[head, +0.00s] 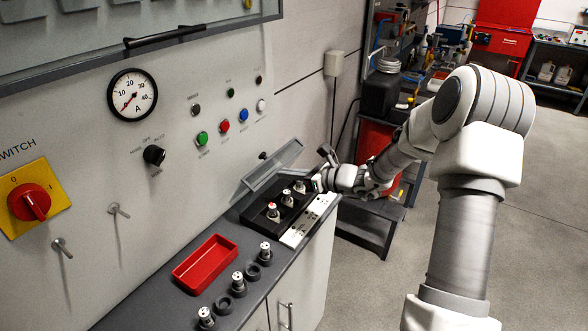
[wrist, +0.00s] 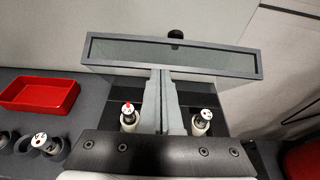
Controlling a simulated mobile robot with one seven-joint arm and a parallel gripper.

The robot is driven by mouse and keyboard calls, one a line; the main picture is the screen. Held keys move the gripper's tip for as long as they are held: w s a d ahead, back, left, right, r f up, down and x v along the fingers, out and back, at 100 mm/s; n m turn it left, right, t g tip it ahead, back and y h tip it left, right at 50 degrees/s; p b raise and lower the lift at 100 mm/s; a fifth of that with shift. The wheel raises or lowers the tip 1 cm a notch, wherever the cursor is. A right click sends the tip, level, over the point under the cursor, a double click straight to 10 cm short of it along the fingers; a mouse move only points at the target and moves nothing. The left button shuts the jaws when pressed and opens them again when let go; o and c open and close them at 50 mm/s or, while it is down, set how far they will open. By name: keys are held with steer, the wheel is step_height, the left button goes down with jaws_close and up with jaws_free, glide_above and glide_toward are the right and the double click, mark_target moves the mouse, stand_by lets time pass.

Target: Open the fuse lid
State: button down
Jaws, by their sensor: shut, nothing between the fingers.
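The fuse lid (head: 272,166) is a clear pane in a grey frame. It stands raised at the wall side of the black fuse box (head: 262,217), tilted, with the fuses uncovered. In the wrist view the lid (wrist: 100,66) spans the upper middle. My gripper (head: 318,178) is at the right end of the box in the head view. In the wrist view my gripper (wrist: 161,75) is shut and empty, its fingers in front of the lid's lower edge, between a red-tipped fuse (wrist: 128,117) and a white-topped fuse (wrist: 203,119). I cannot tell whether the fingers touch the lid.
A red tray (head: 205,262) lies on the grey counter, with several loose fuses and dark rings in front of it. A white socket strip (head: 300,228) runs along the box's front. The panel wall with gauge (head: 132,95) and switches rises behind.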

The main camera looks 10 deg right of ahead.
mark_target(268, 161)
steer(key=w+a+r+g+h+p, duration=0.1)
steer(key=p, duration=0.1)
steer(key=w+a+r+g+h+p, duration=0.1)
steer(key=r+p, duration=0.1)
steer(key=p, duration=0.1)
steer(key=shift+w+a+p, duration=0.1)
steer(key=shift+a+p, duration=0.05)
steer(key=shift+p, duration=0.2)
steer(key=shift+w+a+g+h+p, duration=0.4)
steer(key=shift+w+a+p, duration=0.1)
steer(key=shift+p, duration=0.25)
steer(key=shift+w+a+p, duration=0.5)
steer(key=shift+w+a, duration=0.1)
steer(key=shift+w, duration=0.05)
